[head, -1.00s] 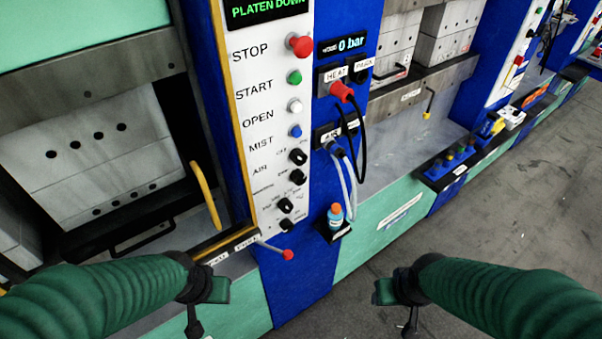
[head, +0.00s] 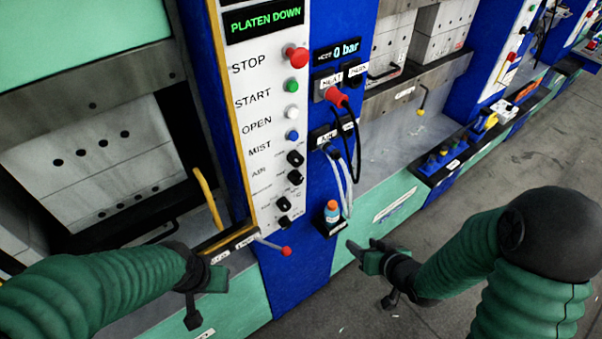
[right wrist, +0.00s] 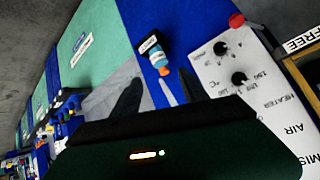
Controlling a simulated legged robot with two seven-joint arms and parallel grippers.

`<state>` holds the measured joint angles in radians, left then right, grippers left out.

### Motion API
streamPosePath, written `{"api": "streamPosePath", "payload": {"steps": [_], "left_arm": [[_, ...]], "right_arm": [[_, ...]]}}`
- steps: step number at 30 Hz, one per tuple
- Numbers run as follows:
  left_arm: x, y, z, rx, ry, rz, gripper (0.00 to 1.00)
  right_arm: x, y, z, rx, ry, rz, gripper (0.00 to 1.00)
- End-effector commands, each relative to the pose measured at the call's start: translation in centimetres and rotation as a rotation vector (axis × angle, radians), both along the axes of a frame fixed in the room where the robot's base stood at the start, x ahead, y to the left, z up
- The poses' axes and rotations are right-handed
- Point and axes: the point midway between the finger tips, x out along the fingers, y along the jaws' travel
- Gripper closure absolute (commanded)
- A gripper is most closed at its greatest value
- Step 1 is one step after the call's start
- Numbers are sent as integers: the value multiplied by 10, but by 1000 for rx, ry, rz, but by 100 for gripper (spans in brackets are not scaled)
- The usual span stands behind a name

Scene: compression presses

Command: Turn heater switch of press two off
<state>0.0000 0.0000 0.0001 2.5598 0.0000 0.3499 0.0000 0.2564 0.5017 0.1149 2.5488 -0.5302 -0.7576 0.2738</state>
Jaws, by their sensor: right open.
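The white control panel (head: 266,130) of the nearest press has labelled buttons and black knobs. The black heater switch (head: 295,177) is below the AIR switch (head: 295,158); its small label is hard to read here. No press number is legible. In the right wrist view, the HEATER label (right wrist: 285,105) shows, but its switch is hidden behind my gripper. My right gripper (head: 360,253) is open and empty, right of and below the panel, apart from it; its two fingers (right wrist: 158,92) show in the wrist view. My left gripper (head: 212,280) is below left of the panel, its jaw opening unclear.
Two dial knobs (head: 284,204) sit below the switches. A lever with a red knob (head: 285,251) sticks out under the panel. A small orange-capped bottle (head: 332,210) and hoses (head: 347,170) are on the blue column to the right. The floor (head: 500,150) at right is clear.

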Motion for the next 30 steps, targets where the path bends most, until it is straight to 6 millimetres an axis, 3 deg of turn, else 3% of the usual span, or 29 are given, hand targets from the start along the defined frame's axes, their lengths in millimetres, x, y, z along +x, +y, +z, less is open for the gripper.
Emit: {"api": "streamPosePath", "payload": {"steps": [1,4,7,10,14,22,25,30], "left_arm": [[0,0,15,0,0,0,64],[0,0,25,0,0,0,64],[0,0,31,0,0,0,64],[0,0,32,0,0,0,64],[0,0,20,0,0,0,64],[-1,0,-39,0,1,0,64],[0,0,-37,0,1,0,64],[0,0,-17,0,0,0,64]], "right_arm": [[2,16,14,120,-63,20,48],[2,47,49,394,-204,52,48],[-5,61,83,616,-302,59,48],[-10,63,102,736,-356,57,48],[-7,66,102,764,-373,62,48],[15,83,95,760,-376,66,48],[38,101,102,762,-373,66,48],[75,127,109,763,-368,62,48]]}}
